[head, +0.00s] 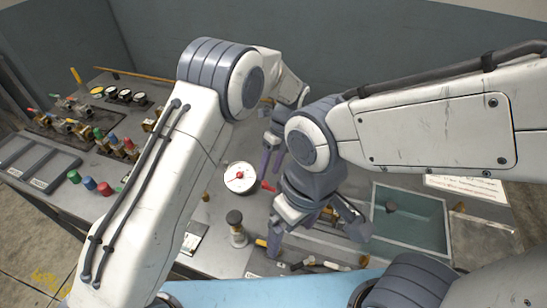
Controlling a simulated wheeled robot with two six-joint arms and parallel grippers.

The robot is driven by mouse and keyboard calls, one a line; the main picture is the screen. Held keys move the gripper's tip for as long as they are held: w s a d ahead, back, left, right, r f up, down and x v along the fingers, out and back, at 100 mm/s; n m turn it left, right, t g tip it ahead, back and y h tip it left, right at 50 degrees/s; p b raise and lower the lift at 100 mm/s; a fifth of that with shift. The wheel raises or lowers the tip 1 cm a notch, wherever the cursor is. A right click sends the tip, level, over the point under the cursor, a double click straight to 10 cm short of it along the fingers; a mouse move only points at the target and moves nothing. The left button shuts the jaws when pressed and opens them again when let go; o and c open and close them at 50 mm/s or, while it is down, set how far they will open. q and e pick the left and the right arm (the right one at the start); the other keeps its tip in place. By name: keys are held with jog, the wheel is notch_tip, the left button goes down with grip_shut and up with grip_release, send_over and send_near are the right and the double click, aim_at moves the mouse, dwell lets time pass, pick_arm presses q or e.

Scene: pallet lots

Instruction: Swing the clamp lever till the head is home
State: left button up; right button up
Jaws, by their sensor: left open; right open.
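My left gripper (271,162) is open, with its fingers pointing down over the back middle of the bench. A small red handle (268,186) shows just below its fingertips; I cannot tell whether it is the clamp lever. My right gripper (316,236) is open and lower in the picture, its fingers spread wide above the bench's front part. Dark and brass-coloured parts lie beneath and between its fingers, partly hidden by them. The clamp's head cannot be made out, and neither gripper visibly holds anything.
A white dial (240,176) with a red centre lies left of the grippers. A black-topped post (235,226) stands in front of it. A teal-lined bin (411,229) is at right. Valves and gauges (125,95) crowd the bench's left, with coloured knobs (89,183) nearer.

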pick_arm(q)
jog(key=b+v, duration=0.1)
jog(key=v, duration=0.5)
jog(key=shift+r, duration=0.4)
jog(key=shift+d, duration=0.15)
jog(key=s+a+r+n+t+h, duration=0.1)
jog(key=s+a+r+n+h, duration=0.1)
jog(key=s+r+n, duration=0.8)
jog(key=s+a+f+n+h, duration=0.1)
jog(key=s+a+n, duration=0.2)
jog(key=s, duration=0.6)
jog(key=s+a+f+n+t+h, duration=0.1)
jog(key=s+a+n, duration=0.2)
jog(key=s+n, duration=0.4)
jog(key=shift+s+a+f+n+t, duration=0.3)
jog(key=shift+s+a+f+n, duration=0.1)
jog(key=shift+s, duration=0.45)
